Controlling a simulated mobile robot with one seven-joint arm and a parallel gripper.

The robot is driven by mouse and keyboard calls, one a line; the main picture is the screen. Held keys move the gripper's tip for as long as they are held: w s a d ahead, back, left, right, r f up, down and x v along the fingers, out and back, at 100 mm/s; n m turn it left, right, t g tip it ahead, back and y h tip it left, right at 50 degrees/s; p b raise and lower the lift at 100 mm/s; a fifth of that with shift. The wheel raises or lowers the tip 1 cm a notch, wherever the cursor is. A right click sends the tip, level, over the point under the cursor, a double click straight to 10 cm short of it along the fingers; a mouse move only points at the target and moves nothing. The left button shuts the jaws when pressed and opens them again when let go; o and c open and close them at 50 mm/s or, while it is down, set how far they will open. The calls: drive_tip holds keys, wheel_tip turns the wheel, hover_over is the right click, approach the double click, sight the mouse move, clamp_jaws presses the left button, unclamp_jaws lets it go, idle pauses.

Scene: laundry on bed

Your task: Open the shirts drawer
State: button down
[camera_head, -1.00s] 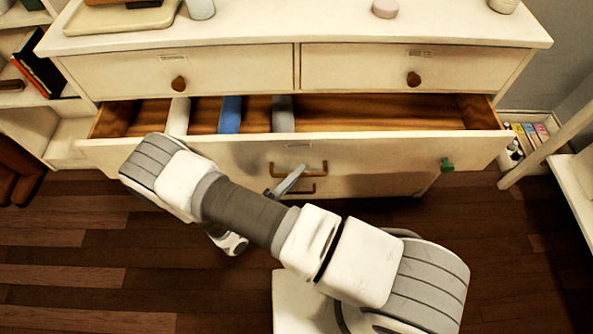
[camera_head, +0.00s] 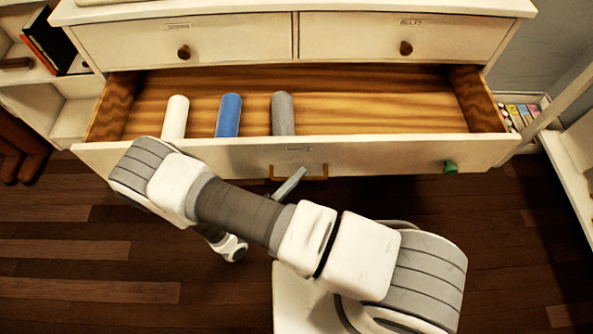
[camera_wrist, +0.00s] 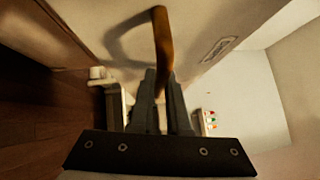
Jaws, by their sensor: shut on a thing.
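The wide drawer (camera_head: 390,150) under the two small top drawers stands well out from the dresser. Its wooden inside shows, with a white, a blue (camera_head: 228,115) and a grey rolled item lying side by side toward the left. Its front has a small label and a brass-brown bar handle (camera_head: 318,171). The label's words are too small to read.
Two shut drawers with round knobs (camera_head: 184,52) are above. A green thing (camera_head: 450,167) is on the right of the drawer front. Shelves stand at the left, and a white frame (camera_head: 570,100) is close at the right. Wooden floor (camera_head: 90,250) is clear at the lower left.

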drive_tip(key=shift+s+a, duration=0.15)
drive_tip(key=shift+s, duration=1.5)
drive_tip(key=c, duration=0.9)
unclamp_jaws()
drive_tip(key=p+v, duration=0.1)
drive_tip(key=v, duration=1.6)
drive_tip(key=shift+s, duration=0.2)
drive_tip(key=shift+a+r, duration=0.1)
drive_tip(key=shift+r, duration=0.05)
